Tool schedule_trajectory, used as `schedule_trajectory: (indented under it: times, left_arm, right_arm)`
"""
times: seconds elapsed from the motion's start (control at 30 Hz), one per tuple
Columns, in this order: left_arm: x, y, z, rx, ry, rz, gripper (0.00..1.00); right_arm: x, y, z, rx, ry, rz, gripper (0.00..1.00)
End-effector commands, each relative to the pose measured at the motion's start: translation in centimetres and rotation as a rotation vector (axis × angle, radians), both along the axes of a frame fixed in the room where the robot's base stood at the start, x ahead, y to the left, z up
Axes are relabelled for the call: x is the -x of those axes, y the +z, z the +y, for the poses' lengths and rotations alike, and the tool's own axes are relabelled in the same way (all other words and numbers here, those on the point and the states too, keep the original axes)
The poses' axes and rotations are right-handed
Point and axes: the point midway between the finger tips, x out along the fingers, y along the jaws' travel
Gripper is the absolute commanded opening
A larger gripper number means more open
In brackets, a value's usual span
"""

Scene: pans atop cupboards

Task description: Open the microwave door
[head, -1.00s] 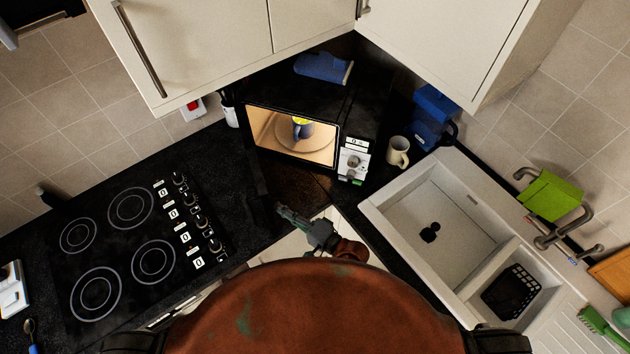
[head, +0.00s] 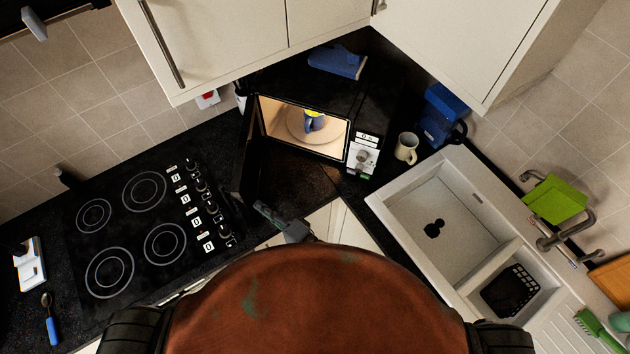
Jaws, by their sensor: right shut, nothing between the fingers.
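The black microwave (head: 352,125) stands in the corner of the counter. Its door (head: 246,160) is swung open to the left, showing as a dark panel seen nearly edge-on. The lit inside (head: 282,125) shows a plate with a blue and yellow mug (head: 314,122) on it. My right gripper (head: 262,209) is shut and empty, low in front of the microwave and just right of the door's near end. I cannot tell whether it touches the door. My left gripper is out of view.
A hob (head: 130,230) with knobs lies left of the door. A white mug (head: 406,148) and a blue coffee machine (head: 442,112) stand to the right, near the sink (head: 440,215). A blue oven mitt (head: 337,62) lies on the microwave. Cupboards (head: 215,40) hang above.

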Motion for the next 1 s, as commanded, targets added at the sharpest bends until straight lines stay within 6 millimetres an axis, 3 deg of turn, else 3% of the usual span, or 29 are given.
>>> schedule_trajectory:
  times: [0.17, 0.3, 0.6, 0.8, 1.0]
  left_arm:
    - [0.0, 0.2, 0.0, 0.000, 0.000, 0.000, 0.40]
    - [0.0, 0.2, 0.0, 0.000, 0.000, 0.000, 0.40]
    - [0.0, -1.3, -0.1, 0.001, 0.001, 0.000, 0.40]
    - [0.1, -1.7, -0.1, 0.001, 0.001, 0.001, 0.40]
    - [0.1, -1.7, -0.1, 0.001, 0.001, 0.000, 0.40]
  right_arm:
    - [-0.1, -0.1, -1.8, 0.003, -0.001, -0.001, 0.00]
    - [0.1, -0.1, -4.4, 0.004, 0.000, -0.001, 0.00]
    - [6.8, -0.3, -5.9, -0.001, -0.001, 0.003, 0.00]
    - [9.0, -0.2, -6.5, 0.000, -0.001, 0.001, 0.00]
    - [9.6, 0.0, -6.7, 0.000, 0.000, 0.000, 0.00]
